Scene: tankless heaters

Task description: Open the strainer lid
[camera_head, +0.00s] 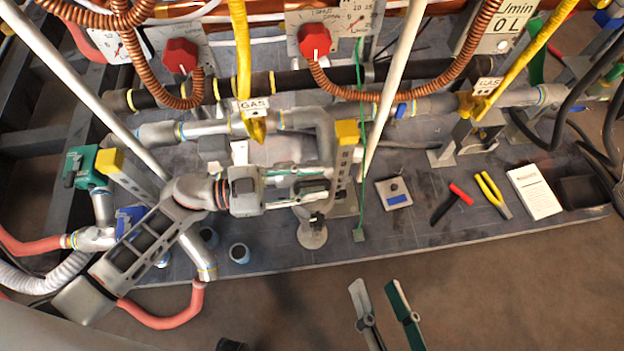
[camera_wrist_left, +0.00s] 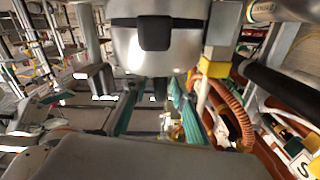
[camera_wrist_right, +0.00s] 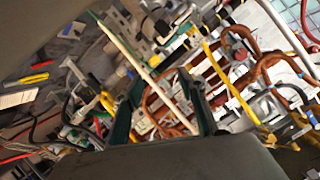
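My left gripper (camera_head: 328,185) points right in the head view, its two fingers apart, just in front of the grey pipework and a vertical pipe (camera_head: 328,140). Its fingers (camera_wrist_left: 155,105) also show spread in the left wrist view. A shiny metal rounded body (camera_wrist_left: 160,48) with a black square tab fills the top of that view, beyond the fingers; I cannot tell whether it is the strainer or its lid. A round grey flange (camera_head: 312,235) stands below the left fingers. My right gripper (camera_head: 373,285) is open and empty over the floor at the front; its fingers (camera_wrist_right: 158,80) also show in the right wrist view.
Red knobs (camera_head: 180,56) and copper hoses stand at the back. A white pole (camera_head: 395,85) rises just right of the left gripper.

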